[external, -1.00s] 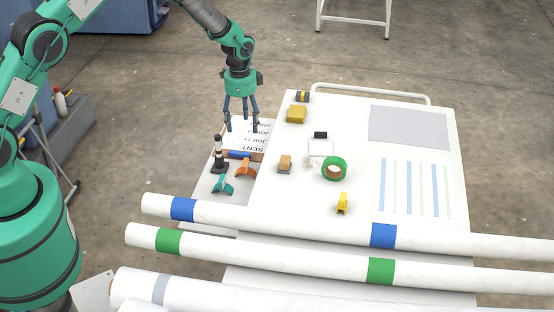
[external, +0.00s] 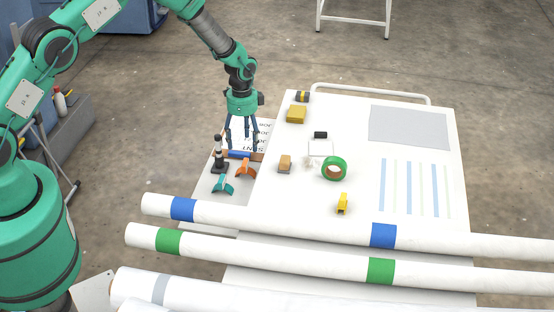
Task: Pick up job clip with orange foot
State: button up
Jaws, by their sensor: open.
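An orange piece (external: 246,170), which looks like the clip with the orange foot, stands on the small grey side shelf at the left of the white table. A similar teal piece (external: 222,185) stands just in front and to the left of it. My gripper (external: 242,149) points down above the back of the shelf, fingers spread and empty. Its fingertips are close behind the orange piece, over a blue bar and the printed job sheets (external: 264,128). Whether they touch anything I cannot tell.
A black-and-white upright piece (external: 219,158) stands left of the orange piece. The white table (external: 310,225) holds a green tape roll (external: 334,168), a tan block (external: 285,163) and a yellow clip (external: 342,204). Long white rolls (external: 290,223) cross the front.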

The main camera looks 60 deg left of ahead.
aim_at(245, 162)
notch_tip(245, 162, down, 7)
jog(key=shift+f+b, duration=0.15)
jog(key=shift+b, duration=0.2)
jog(key=shift+f, duration=0.15)
jog(key=shift+f+b, duration=0.45)
jog(key=shift+f, duration=2)
jog(key=c, duration=0.9)
